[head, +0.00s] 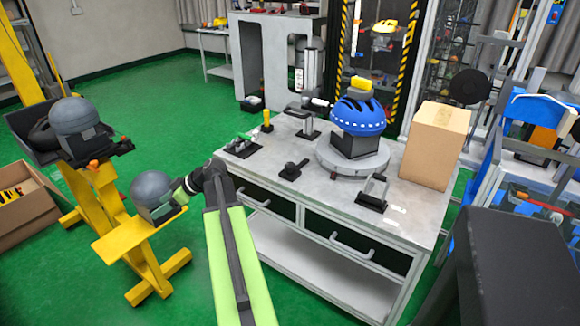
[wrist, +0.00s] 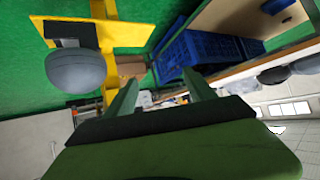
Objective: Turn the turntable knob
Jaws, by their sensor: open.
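A round grey turntable (head: 353,159) sits on the workbench and bears a blue helmet (head: 358,117) on a dark block. A yellow piece (head: 361,84) tops the helmet. A small black fitting with a knob-like end (head: 292,170) lies on the bench to the left of the turntable; I cannot tell whether it is the turntable knob. My gripper (head: 179,196) is off the bench's left side, close to a grey helmet (head: 152,188) on a yellow stand. In the wrist view my gripper (wrist: 160,94) has its green fingers apart with nothing gripped, and the grey helmet (wrist: 76,71) is beside them.
A cardboard box (head: 435,145) stands on the bench right of the turntable. Black handle fittings (head: 374,193) and a small yellow post (head: 267,119) also stand there. A second grey helmet (head: 72,117) is on the yellow stand (head: 112,205).

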